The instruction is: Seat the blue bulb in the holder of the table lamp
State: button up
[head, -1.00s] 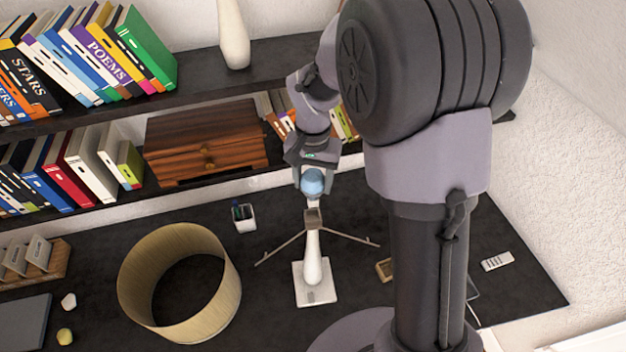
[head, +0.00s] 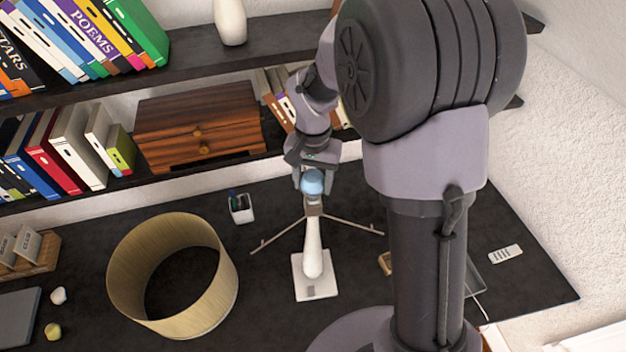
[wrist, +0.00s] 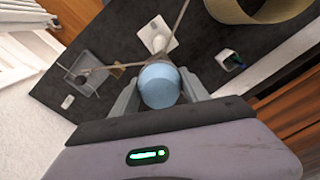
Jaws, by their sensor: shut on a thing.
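The blue bulb (head: 312,182) is between the fingers of my gripper (head: 311,184), which is shut on it. The bulb also shows in the wrist view (wrist: 159,85), between the two grey fingers. The table lamp (head: 312,250) stands on the dark desk with a white square base, a white stem and thin arms spreading to both sides. Its holder (head: 313,208) is at the top of the stem, directly below the bulb in the head view. The bulb's lower end is hidden, so I cannot tell whether it touches the holder.
A round beige lampshade (head: 125,262) stands on the desk left of the lamp. A white pen cup (head: 242,209) is behind it. A wooden drawer box (head: 200,120) and books sit on the shelf behind. A white remote (head: 505,254) lies at the right.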

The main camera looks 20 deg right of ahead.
jog(key=shift+f, duration=0.45)
dwell(0.4)
jog(key=o, duration=1.4)
